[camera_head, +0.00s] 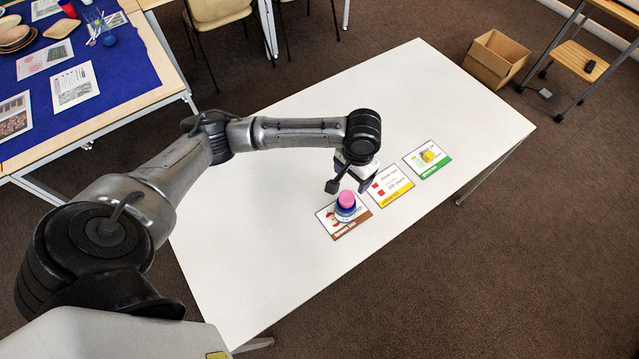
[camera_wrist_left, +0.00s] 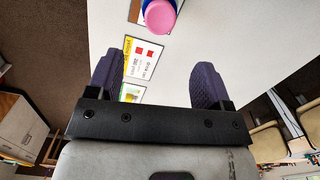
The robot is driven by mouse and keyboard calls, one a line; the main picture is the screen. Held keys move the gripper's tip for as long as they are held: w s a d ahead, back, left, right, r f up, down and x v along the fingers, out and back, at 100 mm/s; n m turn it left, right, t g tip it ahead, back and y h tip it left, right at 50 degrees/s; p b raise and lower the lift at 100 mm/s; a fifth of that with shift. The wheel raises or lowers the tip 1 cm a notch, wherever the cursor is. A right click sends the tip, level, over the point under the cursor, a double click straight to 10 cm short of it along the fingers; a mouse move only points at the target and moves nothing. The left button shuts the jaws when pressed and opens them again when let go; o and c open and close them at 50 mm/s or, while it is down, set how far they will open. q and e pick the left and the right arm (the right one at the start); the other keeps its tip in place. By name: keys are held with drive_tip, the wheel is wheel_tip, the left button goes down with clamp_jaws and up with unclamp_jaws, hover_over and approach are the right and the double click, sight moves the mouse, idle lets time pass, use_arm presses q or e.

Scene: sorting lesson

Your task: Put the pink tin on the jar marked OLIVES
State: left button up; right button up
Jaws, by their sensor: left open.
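A pink round piece (camera_head: 346,198), which looks like the pink tin, sits on top of a blue round piece (camera_head: 346,211) on the brown-edged card. The pink piece (camera_wrist_left: 160,16) is also at the top edge of the left wrist view, with a sliver of blue behind it. My left gripper (camera_head: 348,187) is open and empty, just behind and above the pink piece. In the left wrist view its fingers (camera_wrist_left: 155,75) are spread apart, with nothing between them but table and cards. I cannot read OLIVES on anything. My right gripper is not in view.
The brown-edged card (camera_head: 345,230), a yellow-edged card (camera_head: 390,187) and a green-edged card (camera_head: 437,160) lie in a row on the white table (camera_head: 270,250). A yellow block (camera_head: 429,156) is on the green-edged card. A cardboard box (camera_head: 496,60) stands on the floor behind. The table's left part is clear.

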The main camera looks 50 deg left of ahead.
use_arm(q)
drive_tip(key=s+d+f+m+t+h, duration=0.2)
drive_tip(key=s+d+f+m, duration=0.2)
drive_tip(key=s+d+f, duration=0.5)
drive_tip(key=s+a+r+t+y, duration=0.1)
drive_tip(key=s+a+t, duration=0.1)
drive_tip(key=s, duration=1.3)
drive_tip(key=shift+s+n+y, duration=0.25)
drive_tip(key=shift+n+y, duration=0.05)
drive_tip(key=shift+y, duration=0.1)
